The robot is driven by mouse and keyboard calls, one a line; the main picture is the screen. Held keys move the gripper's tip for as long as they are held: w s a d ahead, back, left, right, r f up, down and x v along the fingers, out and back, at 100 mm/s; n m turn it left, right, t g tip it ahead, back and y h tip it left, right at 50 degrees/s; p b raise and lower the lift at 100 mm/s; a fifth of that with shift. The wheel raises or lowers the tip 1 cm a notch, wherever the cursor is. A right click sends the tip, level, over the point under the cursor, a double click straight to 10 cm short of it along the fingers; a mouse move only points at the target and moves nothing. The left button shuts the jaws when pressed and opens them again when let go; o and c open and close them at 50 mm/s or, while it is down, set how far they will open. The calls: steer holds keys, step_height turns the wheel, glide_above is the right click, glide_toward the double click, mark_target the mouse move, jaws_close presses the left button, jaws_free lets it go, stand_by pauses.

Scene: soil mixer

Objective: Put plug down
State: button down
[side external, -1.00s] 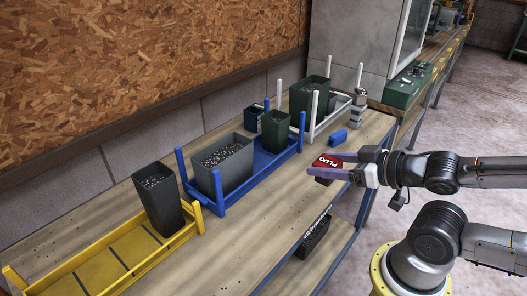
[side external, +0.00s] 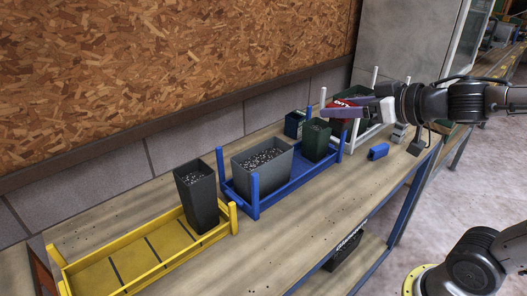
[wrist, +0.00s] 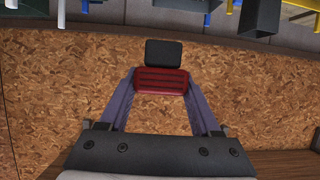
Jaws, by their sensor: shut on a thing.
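The red plug (side external: 350,101), with white lettering on its top, is held up in the air. It also shows in the wrist view (wrist: 162,82) as a ribbed red body with a black block (wrist: 164,53) at its far end. My gripper (side external: 338,110) is shut on the plug, with a purple finger on each side of it. In the side view the plug and fingers hide part of the white rack (side external: 375,76) behind them. The wrist view faces the chipboard wall (wrist: 60,95), so no surface directly under the plug can be seen.
On the wooden bench (side external: 265,230) stand a yellow tray (side external: 130,275) with a black pot (side external: 197,195) and a blue tray (side external: 275,195) with a grey pot (side external: 262,180) and a green pot (side external: 316,140). A small blue block (side external: 378,152) lies nearby. The bench's front strip is mostly clear.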

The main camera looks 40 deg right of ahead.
steer(key=w+d, duration=0.2)
steer(key=w, duration=0.9)
steer(key=w+d, duration=0.2)
steer(key=w, duration=1)
steer(key=w+d+f, duration=0.1)
steer(key=w+f, duration=0.1)
steer(key=f, duration=0.5)
steer(key=w+d+f, duration=0.1)
steer(key=w+f, duration=0.2)
steer(key=f, duration=0.4)
steer(key=w+d+f, duration=0.1)
steer(key=w+f, duration=0.2)
steer(key=f, duration=0.4)
steer(key=shift+w, duration=0.1)
steer(key=shift+f, duration=2.1)
steer(key=shift+f, duration=0.25)
